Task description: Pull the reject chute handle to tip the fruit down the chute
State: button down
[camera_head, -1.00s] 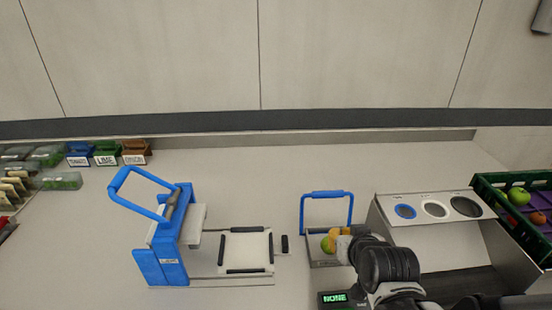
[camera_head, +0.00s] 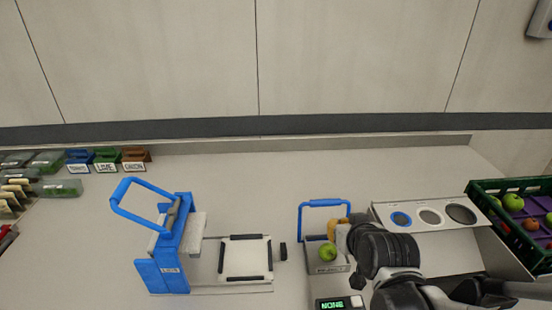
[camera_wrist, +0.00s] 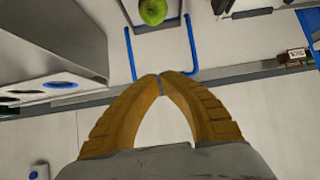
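The reject chute handle (camera_head: 325,203) is a blue U-shaped bar standing upright behind a small grey tray (camera_head: 328,268). A green fruit (camera_head: 328,252) sits in the tray. My gripper (camera_head: 336,229) is above the tray's back right, by the right side of the handle. In the wrist view, my gripper's yellow fingers (camera_wrist: 160,79) are shut, with their tips together in front of the handle's crossbar. The handle's right side (camera_wrist: 191,45) and the green fruit (camera_wrist: 153,11) show beyond. The fingers hide the middle of the bar; I see nothing held between them.
A grey panel with three round holes (camera_head: 430,216) stands right of the tray. A green crate (camera_head: 510,235) of fruit is at far right. A blue press-like device (camera_head: 172,255) stands left, with a white platform (camera_head: 246,258). A display reading NONE (camera_head: 333,304) is in front.

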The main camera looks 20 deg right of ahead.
jog(key=r+p, duration=0.1)
jog(key=s+r, duration=0.1)
jog(key=r, duration=0.1)
jog(key=s+r+p, duration=0.1)
jog(key=shift+s+a+r+p, duration=0.2)
jog(key=shift+p, duration=0.1)
jog(key=shift+a, duration=0.15)
dwell(0.7)
